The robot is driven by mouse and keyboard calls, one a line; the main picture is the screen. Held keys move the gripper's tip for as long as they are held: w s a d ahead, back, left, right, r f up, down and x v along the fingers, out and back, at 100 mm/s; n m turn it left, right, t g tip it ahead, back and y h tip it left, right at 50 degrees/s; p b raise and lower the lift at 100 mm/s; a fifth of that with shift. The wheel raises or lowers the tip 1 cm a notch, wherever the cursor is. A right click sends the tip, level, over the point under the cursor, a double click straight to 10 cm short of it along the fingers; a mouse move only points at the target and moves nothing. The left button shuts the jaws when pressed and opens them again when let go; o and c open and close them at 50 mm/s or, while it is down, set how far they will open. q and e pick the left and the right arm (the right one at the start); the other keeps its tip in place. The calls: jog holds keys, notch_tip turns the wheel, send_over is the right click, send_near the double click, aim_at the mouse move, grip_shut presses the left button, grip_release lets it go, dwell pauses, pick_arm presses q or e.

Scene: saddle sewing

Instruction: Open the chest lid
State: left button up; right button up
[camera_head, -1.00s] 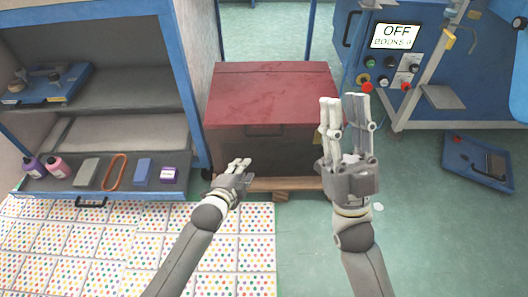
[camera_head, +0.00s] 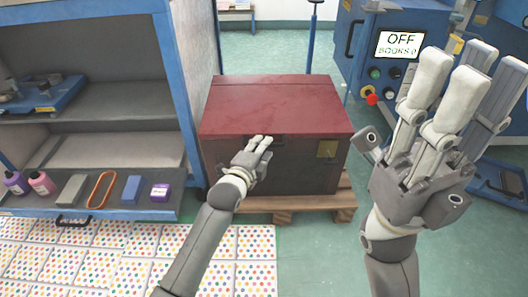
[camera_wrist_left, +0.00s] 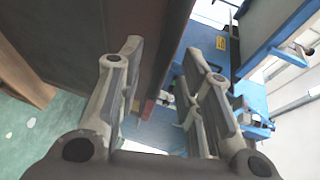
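The chest has a dark brown body (camera_head: 305,170) and a red lid (camera_head: 275,105), which lies shut on it. A small yellowish plate (camera_head: 327,149) is on its front right. My left gripper (camera_head: 262,140) is at the chest's front, close below the lid's front edge; I cannot tell whether it touches. My right gripper (camera_head: 465,85) is raised at the right, fingers up, open and empty.
The chest stands on a wooden pallet (camera_head: 285,205). A blue-framed shelf unit (camera_head: 175,80) with bottles and small blocks is at left. A blue machine with an OFF screen (camera_head: 399,44) is behind right. Green floor (camera_head: 310,250) is clear in front.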

pick_arm(q)
jog(key=shift+b+x, duration=0.3)
jog(key=shift+x, duration=0.75)
grip_shut()
